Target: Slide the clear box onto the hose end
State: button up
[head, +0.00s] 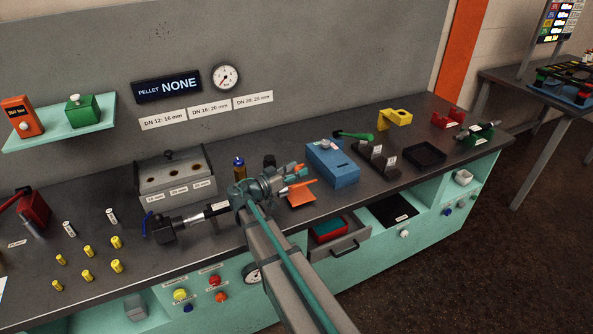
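My gripper (292,174) is over the middle of the bench, just above and left of an orange tray-like piece (301,193). Its teal fingers are small and partly overlapped, so I cannot tell whether they are open or hold anything. A black hose piece with a white label (217,209) lies left of the gripper, in line with a silver rod (194,218) and a black block with a blue handle (164,229). Its right end is hidden behind my wrist. A greyish, see-through-looking box (135,307) stands in the lower left bay; I cannot be sure it is the clear box.
A grey case with round holes (175,180) stands behind the hose. A blue box (332,164), black holders (376,160) and a black tray (425,156) stand at right. An open drawer (340,239) juts from the front.

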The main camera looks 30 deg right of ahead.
jog(key=shift+d, duration=0.15)
jog(key=shift+r, duration=0.45)
notch_tip(320, 180, up, 9)
jog(key=shift+r, duration=0.1)
dwell(0.5)
